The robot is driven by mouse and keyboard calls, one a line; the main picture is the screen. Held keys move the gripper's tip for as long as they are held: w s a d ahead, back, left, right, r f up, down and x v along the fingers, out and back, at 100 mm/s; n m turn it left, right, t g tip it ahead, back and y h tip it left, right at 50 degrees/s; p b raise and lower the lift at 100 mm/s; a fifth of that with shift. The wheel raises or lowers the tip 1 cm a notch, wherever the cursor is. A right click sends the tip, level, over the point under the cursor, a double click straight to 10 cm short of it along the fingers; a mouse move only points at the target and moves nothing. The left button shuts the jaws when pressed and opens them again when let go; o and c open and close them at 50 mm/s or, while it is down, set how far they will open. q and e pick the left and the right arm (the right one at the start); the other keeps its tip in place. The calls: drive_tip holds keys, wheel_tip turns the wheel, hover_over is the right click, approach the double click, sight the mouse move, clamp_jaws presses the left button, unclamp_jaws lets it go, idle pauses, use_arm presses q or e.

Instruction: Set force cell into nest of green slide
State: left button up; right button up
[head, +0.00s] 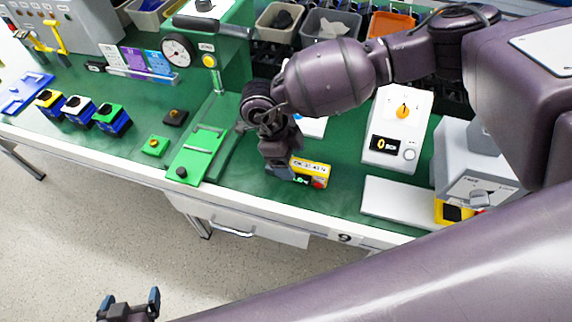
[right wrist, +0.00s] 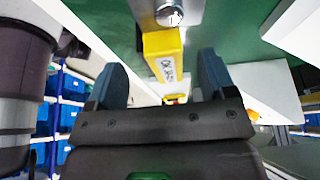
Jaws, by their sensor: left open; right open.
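The yellow block with a white label and a red part (head: 316,173), which I take to be the force cell, lies near the front of the green bench top. In the right wrist view its yellow body (right wrist: 163,55) is ahead, between the lines of the two fingers. My right gripper (head: 279,171) is open at the block's left end; contact cannot be told. The green slide (head: 197,156), with a black knob, lies left of my right gripper under the gauge stand. Its nest is not clear. My left gripper (head: 130,302) is open and empty, away from the bench over the floor.
A white box with an orange rotary knob (head: 401,118) stands right of the block, with a white plate (head: 399,201) in front. A grey switch unit (head: 478,185) is further right. A small green block (head: 155,146) and several coloured cubes stand left. Bins line the back.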

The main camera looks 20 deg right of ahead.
sight(297, 165)
drive_tip(key=x, duration=0.5)
drive_tip(key=shift+s+d, duration=0.1)
drive_tip(key=shift+d, duration=0.1)
drive_tip(key=shift+r, duration=0.1)
drive_tip(key=shift+c, duration=0.2)
drive_tip(key=c, duration=1)
drive_tip(key=shift+c, duration=0.7)
drive_tip(key=shift+r, duration=0.15)
